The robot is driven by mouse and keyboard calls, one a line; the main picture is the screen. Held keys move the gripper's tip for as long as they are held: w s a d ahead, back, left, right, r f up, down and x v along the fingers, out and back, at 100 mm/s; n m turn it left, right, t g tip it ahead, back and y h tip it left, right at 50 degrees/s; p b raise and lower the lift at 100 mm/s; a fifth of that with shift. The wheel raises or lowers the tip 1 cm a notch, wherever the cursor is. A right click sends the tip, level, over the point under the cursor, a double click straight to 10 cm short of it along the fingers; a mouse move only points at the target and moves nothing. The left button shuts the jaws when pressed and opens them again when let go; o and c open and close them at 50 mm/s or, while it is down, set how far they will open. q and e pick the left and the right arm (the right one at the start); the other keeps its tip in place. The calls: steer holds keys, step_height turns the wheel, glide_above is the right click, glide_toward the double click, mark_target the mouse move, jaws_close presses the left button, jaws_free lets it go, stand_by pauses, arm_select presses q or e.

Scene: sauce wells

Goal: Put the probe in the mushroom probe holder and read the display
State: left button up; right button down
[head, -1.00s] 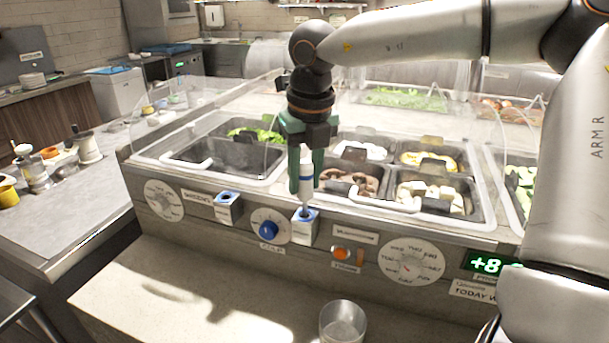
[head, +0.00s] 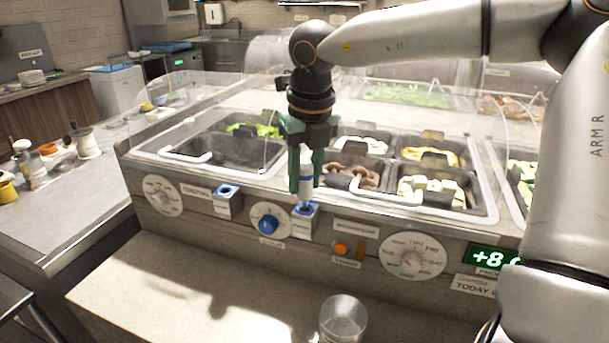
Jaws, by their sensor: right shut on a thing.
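My right gripper (head: 305,188) points down with its green fingers shut on the white probe (head: 306,180), which has a blue band. The probe is upright, with its lower end at the blue-topped opening of the right-hand probe holder (head: 303,222) on the front panel. The fingers hide part of the probe, and I cannot tell how deep its tip is. The label on this holder is too small to read. The green display (head: 489,258) reads "+8" and then a part hidden by my right arm. My left gripper is out of view.
A similar blue-topped holder (head: 228,203) stands further left, with a blue knob (head: 268,224) between them. Wells of food lie behind under a clear guard. An orange button (head: 341,248) and a dial (head: 412,257) are to the right. A clear cup (head: 342,322) stands on the front ledge.

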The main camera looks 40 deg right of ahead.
mark_target(304, 160)
steer(key=shift+f+b, duration=0.7)
steer(key=shift+f, duration=0.2)
stand_by(2.7)
steer(key=shift+r, duration=0.1)
steer(key=shift+r+p, duration=2.9)
steer(key=shift+r, duration=0.85)
steer(key=shift+f, duration=0.1)
